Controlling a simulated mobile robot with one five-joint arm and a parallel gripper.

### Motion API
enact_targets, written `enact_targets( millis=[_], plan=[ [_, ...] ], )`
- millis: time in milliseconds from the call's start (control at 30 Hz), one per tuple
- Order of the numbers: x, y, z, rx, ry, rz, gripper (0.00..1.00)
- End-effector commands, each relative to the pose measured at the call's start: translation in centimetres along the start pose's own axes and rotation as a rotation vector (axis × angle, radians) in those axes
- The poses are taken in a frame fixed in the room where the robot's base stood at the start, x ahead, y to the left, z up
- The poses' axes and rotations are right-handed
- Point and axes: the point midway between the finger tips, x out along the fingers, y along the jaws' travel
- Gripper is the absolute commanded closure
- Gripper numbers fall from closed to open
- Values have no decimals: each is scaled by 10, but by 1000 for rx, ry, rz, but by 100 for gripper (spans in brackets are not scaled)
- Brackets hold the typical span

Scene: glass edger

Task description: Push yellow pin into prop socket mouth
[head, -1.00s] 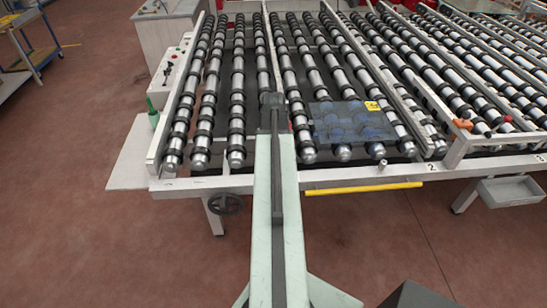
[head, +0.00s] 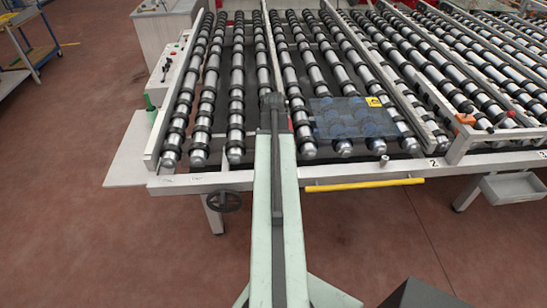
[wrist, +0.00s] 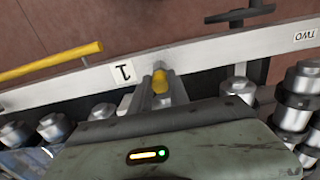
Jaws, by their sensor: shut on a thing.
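In the wrist view, the yellow pin (wrist: 160,82) sits between the fingers of my gripper (wrist: 160,92), which is shut on it. The pin is in front of the white frame rail (wrist: 222,46), just beside a label with an upside-down 1 (wrist: 124,76). I cannot tell whether the pin touches the rail. I cannot make out the prop socket mouth in either view. In the head view, my arm hides the gripper and the pin.
A yellow bar (head: 364,185) runs along the front of the roller table. A glass pane (head: 350,118) lies on the rollers right of my arm. A black handwheel (head: 222,201) sits below the rail. A grey tray (head: 513,187) hangs at right. Red floor in front is open.

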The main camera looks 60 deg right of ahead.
Motion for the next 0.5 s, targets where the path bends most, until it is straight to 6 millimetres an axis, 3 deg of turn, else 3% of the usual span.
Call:
enact_targets(
  millis=[300, 333, 400, 500],
  plan=[
    [9, 0, 0, 0, 0, 0, 100],
    [8, 0, 0, 0, 0, 0, 70],
    [8, 0, 0, 0, 0, 0, 53],
    [8, 0, 0, 0, 0, 0, 53]
  ],
)
